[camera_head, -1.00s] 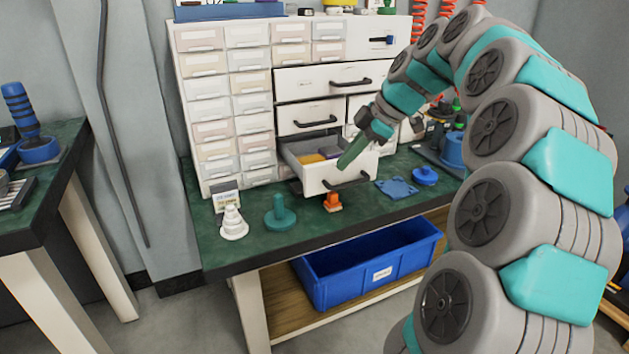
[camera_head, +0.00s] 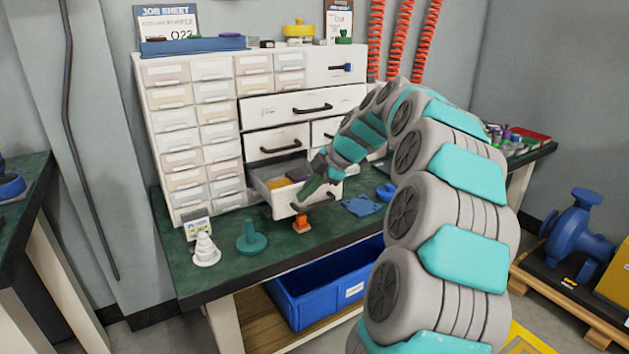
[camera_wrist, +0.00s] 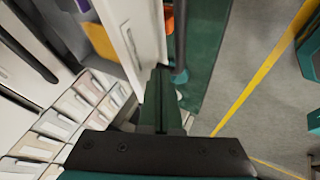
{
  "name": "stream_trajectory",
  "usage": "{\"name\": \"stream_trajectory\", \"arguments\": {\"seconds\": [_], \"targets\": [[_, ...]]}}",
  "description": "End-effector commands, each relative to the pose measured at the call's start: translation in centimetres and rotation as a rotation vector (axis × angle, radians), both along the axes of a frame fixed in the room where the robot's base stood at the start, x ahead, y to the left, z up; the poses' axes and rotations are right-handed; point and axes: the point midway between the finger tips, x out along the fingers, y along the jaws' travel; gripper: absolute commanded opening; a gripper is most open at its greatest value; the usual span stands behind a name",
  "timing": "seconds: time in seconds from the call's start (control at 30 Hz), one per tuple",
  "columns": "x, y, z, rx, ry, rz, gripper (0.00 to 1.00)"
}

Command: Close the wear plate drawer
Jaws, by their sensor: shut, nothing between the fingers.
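The open drawer (camera_head: 277,203) sticks out of the white cabinet's lower row, with orange-yellow and purple items visible inside. Its white front panel (camera_wrist: 128,22) and dark bar handle (camera_wrist: 180,35) show in the wrist view. My gripper (camera_head: 303,194) is at the drawer front, pointing down and left, with its green fingers covering part of the panel. In the wrist view, the shut fingers (camera_wrist: 161,72) are empty, with tips close to the panel's outer side and the handle's end. I cannot tell whether they touch. The drawer's right part is partly hidden by my arm.
The cabinet (camera_head: 345,102) stands on a green bench (camera_head: 225,268). An orange piece (camera_head: 301,224) stands below the drawer, with a teal knob-shaped piece (camera_head: 251,238) and white stepped cone (camera_head: 205,250) to its left. A blue bin (camera_head: 315,300) is under the bench.

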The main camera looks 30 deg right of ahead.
Motion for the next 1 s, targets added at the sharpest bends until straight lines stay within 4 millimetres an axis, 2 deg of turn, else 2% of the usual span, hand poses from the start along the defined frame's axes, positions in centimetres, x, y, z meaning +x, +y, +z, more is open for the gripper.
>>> {"name": "stream_trajectory", "arguments": {"seconds": [0.17,0.57,1.0], "targets": [[0.4,0.4,-0.8,0.0,0.001,0.0,0.0],[0.6,0.4,-0.9,0.0,0.0,0.0,0.0],[5.0,0.5,-1.2,0.0,-0.002,0.0,0.0]]}}
